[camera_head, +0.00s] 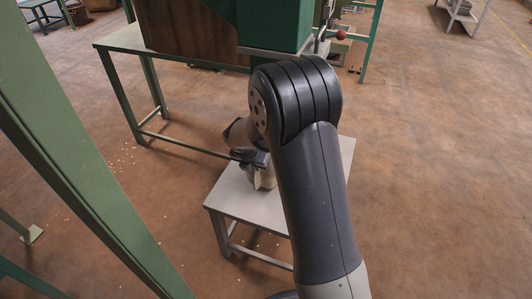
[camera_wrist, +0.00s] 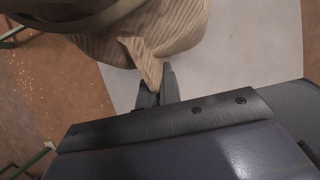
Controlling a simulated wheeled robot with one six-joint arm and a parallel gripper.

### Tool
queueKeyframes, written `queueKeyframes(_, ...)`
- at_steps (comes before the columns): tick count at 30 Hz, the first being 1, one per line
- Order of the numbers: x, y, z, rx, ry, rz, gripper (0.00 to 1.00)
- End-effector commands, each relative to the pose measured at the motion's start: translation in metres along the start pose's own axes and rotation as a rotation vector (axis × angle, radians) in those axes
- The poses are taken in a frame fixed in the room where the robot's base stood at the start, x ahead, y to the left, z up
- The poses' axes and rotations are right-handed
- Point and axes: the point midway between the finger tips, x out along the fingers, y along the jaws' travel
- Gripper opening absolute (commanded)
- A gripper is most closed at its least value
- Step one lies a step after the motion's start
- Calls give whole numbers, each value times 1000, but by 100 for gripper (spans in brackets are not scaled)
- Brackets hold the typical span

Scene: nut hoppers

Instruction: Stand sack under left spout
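The sack (camera_wrist: 182,28) is tan and ribbed and fills the top middle of the wrist view. A pointed fold of it runs down between the two dark fingers of my gripper (camera_wrist: 155,93), which look closed on that fold. In the head view my gripper (camera_head: 250,157) is over a small pale table (camera_head: 235,205), and a small beige part of the sack (camera_head: 265,179) shows beside it. My arm hides most of the sack there. I cannot tell whether its base touches the table. No spout shows clearly in either view.
A green hopper box (camera_head: 275,22) and a brown panel (camera_head: 185,25) stand on a green-framed bench (camera_head: 128,38) behind. A red knob (camera_head: 341,34) is right of the hopper. A green post (camera_head: 75,150) crosses the left. Open floor (camera_head: 440,170) lies right.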

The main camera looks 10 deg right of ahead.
Motion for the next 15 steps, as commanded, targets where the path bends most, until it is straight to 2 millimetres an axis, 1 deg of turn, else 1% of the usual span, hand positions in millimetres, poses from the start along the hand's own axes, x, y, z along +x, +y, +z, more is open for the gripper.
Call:
queueKeyframes(1,7,-1,13,6,-2,0,0)
queueKeyframes(4,14,0,32,4,-1,0,0)
queueKeyframes(6,18,0,41,3,-1,0,0)
queueKeyframes(11,22,0,52,2,0,-1,0)
queueKeyframes(15,30,0,69,3,-1,0,0)
